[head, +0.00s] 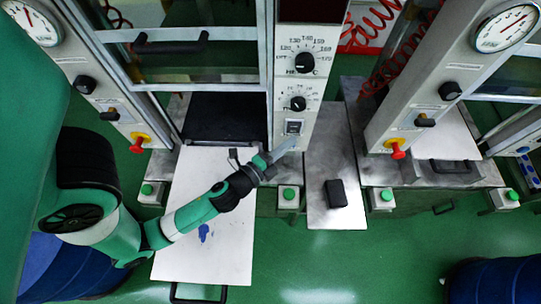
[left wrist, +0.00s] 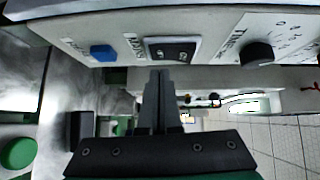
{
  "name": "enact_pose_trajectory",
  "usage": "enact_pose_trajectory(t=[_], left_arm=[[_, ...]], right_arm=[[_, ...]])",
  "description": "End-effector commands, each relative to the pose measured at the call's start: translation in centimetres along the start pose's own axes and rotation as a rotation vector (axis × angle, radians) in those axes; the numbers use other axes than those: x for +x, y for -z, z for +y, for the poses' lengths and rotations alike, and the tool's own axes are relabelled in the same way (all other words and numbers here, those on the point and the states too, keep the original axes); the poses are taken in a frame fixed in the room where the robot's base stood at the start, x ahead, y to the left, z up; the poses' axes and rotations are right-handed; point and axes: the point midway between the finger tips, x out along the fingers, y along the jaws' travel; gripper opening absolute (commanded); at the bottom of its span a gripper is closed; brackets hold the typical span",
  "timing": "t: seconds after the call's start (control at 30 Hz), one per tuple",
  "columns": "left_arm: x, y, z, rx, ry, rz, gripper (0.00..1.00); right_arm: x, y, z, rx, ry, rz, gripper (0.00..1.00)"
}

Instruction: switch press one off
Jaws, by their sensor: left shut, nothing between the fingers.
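The press control panel (head: 300,85) stands at the top centre of the head view, with a small black rocker switch (head: 294,127) low on it, under two round dials. In the left wrist view the switch (left wrist: 172,49) has a dark face in a light frame; its on or off position is hard to read. My left gripper (head: 287,145) is shut and empty just below the switch. In the left wrist view its fingertips (left wrist: 160,76) point at the panel just under the switch; whether they touch it I cannot tell. My right gripper does not show.
A blue button (left wrist: 103,53) and a black timer knob (left wrist: 257,54) flank the switch. A black block (head: 336,193) lies on a white board. A green button box (head: 289,197) is below the panel. A second press (head: 420,90) with a red emergency knob (head: 397,151) stands right.

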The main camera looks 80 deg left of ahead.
Motion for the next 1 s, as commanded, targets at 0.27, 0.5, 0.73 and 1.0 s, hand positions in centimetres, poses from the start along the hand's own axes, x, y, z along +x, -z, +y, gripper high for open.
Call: enact_pose_trajectory(t=[0.27,0.5,0.73,1.0], left_arm=[[-5.7,0.9,2.1,0.003,-0.004,0.003,0.0],[-9.3,1.0,1.0,0.008,-0.022,-0.002,0.0],[-10.7,0.8,1.6,0.006,-0.01,-0.005,0.0],[-10.9,0.6,1.9,0.0,0.002,-0.004,0.0]], right_arm=[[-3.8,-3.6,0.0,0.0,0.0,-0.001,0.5],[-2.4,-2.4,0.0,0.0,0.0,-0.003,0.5],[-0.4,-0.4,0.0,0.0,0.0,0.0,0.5],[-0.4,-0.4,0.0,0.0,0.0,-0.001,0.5]])
